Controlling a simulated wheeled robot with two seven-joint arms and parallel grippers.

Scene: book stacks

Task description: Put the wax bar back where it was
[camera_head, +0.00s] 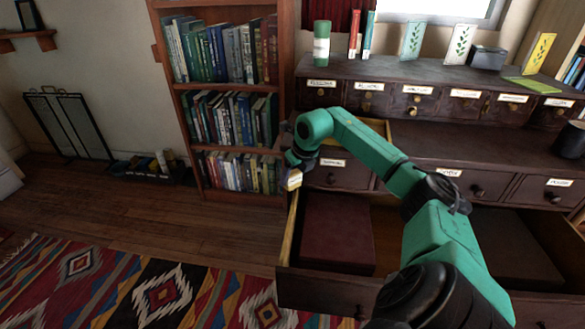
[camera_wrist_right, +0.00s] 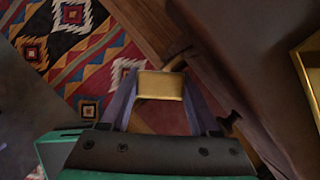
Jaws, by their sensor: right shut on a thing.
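My right gripper (camera_head: 293,173) is shut on the wax bar (camera_head: 293,180), a small yellowish block with a pale top. It holds the bar in the air near the left front of the dresser, beside the bookcase. In the right wrist view the bar (camera_wrist_right: 160,85) sits between the two fingers, above the rug and floor. A large lower drawer (camera_head: 288,235) stands open, with a dark red box (camera_head: 338,232) in it. A smaller drawer (camera_head: 405,134) with a light wooden inside also stands open, partly hidden behind my arm. My left gripper is not in view.
The dresser (camera_head: 425,75) carries a green-white cylinder (camera_head: 321,43), books, leaf cards and a dark box (camera_head: 487,57). A full bookcase (camera_head: 287,90) stands left of it. A patterned rug (camera_head: 150,290) covers the floor. The floor in front of the bookcase is clear.

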